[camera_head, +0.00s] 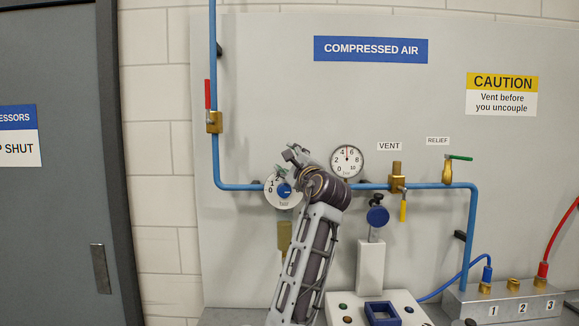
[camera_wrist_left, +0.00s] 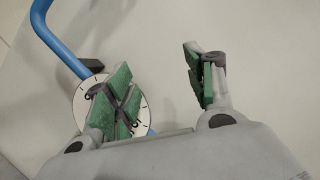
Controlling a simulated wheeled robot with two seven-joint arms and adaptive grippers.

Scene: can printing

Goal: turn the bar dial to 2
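The bar dial (camera_head: 271,199) has a white face numbered 0, 1 and 2 on its visible left side, with a blue knob (camera_head: 284,191) in the middle. I cannot tell surely where its pointer stands. My left gripper (camera_head: 296,158) is at the dial's upper right and my wrist covers the dial's right part. In the left wrist view, the dial (camera_wrist_left: 141,116) lies behind one green-padded finger, which hides its middle. The two fingers of the left gripper (camera_wrist_left: 160,88) are spread wide, with nothing between them. My right gripper is not in view.
A round gauge (camera_head: 347,161) is just right of my wrist. A blue pipe (camera_head: 237,187) runs through the dial's level. A red-handled valve (camera_head: 214,122) is at left, a vent valve (camera_head: 397,180) at right.

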